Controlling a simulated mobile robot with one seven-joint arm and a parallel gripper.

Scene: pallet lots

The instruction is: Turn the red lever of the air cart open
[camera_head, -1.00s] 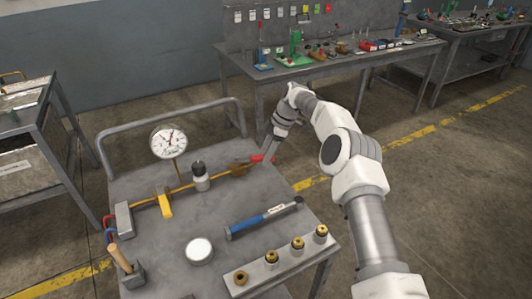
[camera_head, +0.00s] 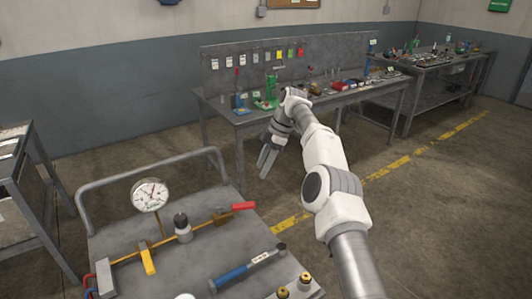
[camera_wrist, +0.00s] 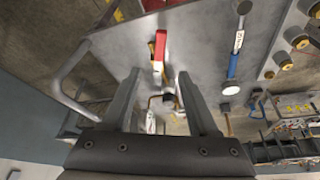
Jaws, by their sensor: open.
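The red lever (camera_head: 243,206) sits at the right end of the yellow pipe on the air cart (camera_head: 205,262). It points right, roughly along the pipe's line. My gripper (camera_head: 265,172) is open and empty, fingers pointing down, above and beyond the cart's far right edge, apart from the lever. In the wrist view, the red lever (camera_wrist: 160,45) shows ahead of the gap between my open fingers (camera_wrist: 159,72), with nothing between them.
The cart also carries a pressure gauge (camera_head: 150,194), a yellow lever (camera_head: 148,262), a dark-capped cylinder (camera_head: 183,230) and a blue-handled tool (camera_head: 245,268). A rail (camera_head: 150,166) borders its far side. A workbench (camera_head: 240,118) with tools stands behind. Floor is clear at right.

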